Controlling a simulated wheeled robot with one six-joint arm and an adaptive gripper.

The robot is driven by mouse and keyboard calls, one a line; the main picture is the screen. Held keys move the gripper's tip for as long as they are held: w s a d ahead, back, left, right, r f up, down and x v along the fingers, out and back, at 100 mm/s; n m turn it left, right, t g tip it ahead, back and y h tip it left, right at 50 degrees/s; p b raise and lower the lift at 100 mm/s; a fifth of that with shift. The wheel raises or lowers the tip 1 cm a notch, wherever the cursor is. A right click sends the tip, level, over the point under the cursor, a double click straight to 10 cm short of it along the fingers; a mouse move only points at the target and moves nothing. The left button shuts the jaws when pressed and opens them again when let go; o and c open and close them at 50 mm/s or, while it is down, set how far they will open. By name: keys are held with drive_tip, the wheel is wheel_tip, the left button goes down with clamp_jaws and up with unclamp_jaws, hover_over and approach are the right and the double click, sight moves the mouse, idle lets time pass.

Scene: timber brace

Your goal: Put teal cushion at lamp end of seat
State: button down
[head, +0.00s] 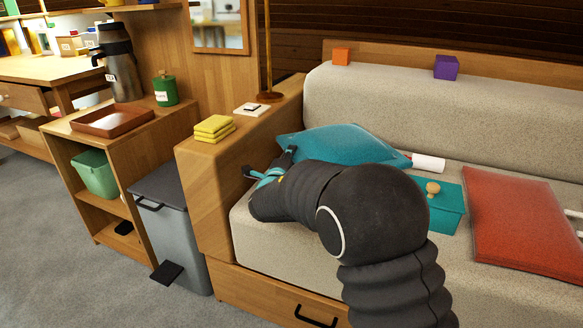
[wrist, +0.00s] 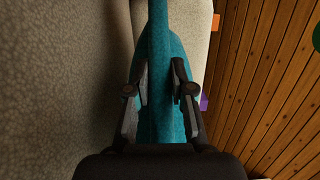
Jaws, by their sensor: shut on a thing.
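The teal cushion (head: 345,144) is at the left end of the sofa seat (head: 272,236), beside the wooden arm that carries the lamp. It leans tilted near the backrest. My gripper (head: 275,172) is at the cushion's left front part, largely hidden behind my own dark arm. In the wrist view the teal cushion (wrist: 160,95) runs between the two fingers of my gripper (wrist: 160,98), which is shut on it. The lamp's base and pole (head: 268,95) stand on the sofa arm (head: 215,170). Whether the cushion's underside touches the seat is hidden.
Yellow sponges (head: 213,128) sit on the sofa arm. Orange (head: 341,56) and purple (head: 446,67) blocks stand on the backrest. A grey bin (head: 172,230) stands left.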

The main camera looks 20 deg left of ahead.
drive_tip(key=shift+f, duration=1.45)
drive_tip(key=shift+f+b, duration=0.2)
drive_tip(key=shift+b, duration=0.1)
drive_tip(key=c, duration=1)
unclamp_jaws()
drive_tip(key=shift+r, duration=0.1)
drive_tip(key=shift+s+r, duration=0.1)
drive_tip(key=s, duration=0.8)
drive_tip(key=s+p, duration=0.1)
drive_tip(key=s, duration=0.2)
drive_tip(key=shift+s+d, duration=0.4)
